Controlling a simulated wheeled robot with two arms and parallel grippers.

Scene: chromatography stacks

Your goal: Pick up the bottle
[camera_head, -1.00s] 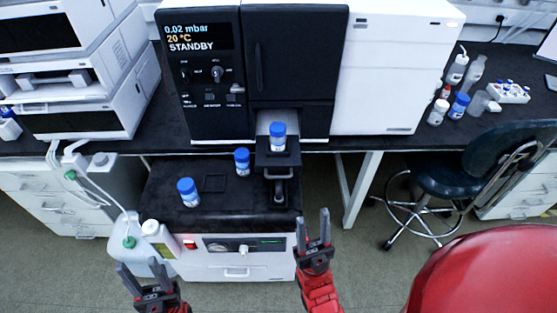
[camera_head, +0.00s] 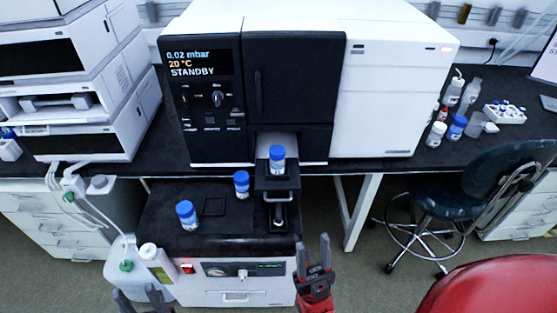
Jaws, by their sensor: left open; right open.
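Several blue-capped bottles are in the head view, and I cannot tell which one the task means. One bottle (camera_head: 187,215) stands at the left on the black top of the low cabinet. A second bottle (camera_head: 241,184) stands further back on it. A third bottle (camera_head: 277,160) stands on the small black platform (camera_head: 287,182) in front of the instrument. My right gripper (camera_head: 313,253) is open and empty, in front of the cabinet's right edge. My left gripper (camera_head: 139,300) is open at the bottom edge, partly cut off, below the bottles and apart from them.
The instrument (camera_head: 213,117) reads STANDBY behind the bottles. White jugs and tubing (camera_head: 146,262) stand left of the cabinet. More bottles (camera_head: 456,127) and a vial rack (camera_head: 504,113) are on the bench at right. A stool (camera_head: 455,190) and a red rounded shape (camera_head: 500,285) occupy the right side.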

